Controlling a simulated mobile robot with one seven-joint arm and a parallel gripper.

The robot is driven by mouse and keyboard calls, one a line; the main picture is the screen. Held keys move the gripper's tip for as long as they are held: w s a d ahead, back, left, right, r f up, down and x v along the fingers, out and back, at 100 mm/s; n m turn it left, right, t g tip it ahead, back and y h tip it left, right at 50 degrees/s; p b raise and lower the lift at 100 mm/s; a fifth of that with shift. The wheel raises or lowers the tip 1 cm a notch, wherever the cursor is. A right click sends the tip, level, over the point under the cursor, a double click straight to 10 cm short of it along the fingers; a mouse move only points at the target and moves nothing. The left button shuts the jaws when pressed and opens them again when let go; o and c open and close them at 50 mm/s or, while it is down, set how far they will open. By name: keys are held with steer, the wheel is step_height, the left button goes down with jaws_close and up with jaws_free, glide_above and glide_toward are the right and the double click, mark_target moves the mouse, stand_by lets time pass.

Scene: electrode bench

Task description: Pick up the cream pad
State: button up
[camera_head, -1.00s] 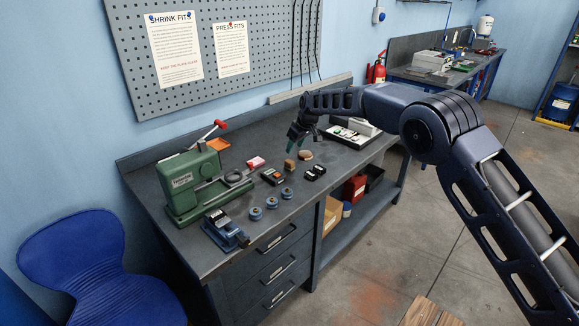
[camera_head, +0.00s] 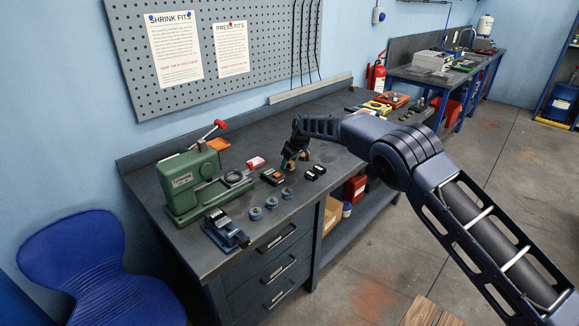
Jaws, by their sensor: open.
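My gripper (camera_head: 286,161) is open and points down, low over the grey bench top, beside the small items in its middle. A small tan-brown block (camera_head: 289,167) shows right at the fingertips; I cannot tell whether they touch it. No cream pad shows clearly: the flat, round tan piece seen just behind the block earlier is now mostly or wholly hidden by my gripper. I cannot tell whether that piece is the cream pad.
Close by are an orange-and-black box (camera_head: 273,177), a red-and-white block (camera_head: 256,162), black blocks (camera_head: 315,172) and blue round pieces (camera_head: 271,202). A green press (camera_head: 188,185) and blue vise (camera_head: 225,230) stand to the left. The front right bench top is clear.

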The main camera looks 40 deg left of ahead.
steer(key=c, duration=1.1)
steer(key=shift+r, duration=0.1)
step_height(320, 180, up, 20)
steer(key=shift+f, duration=0.1)
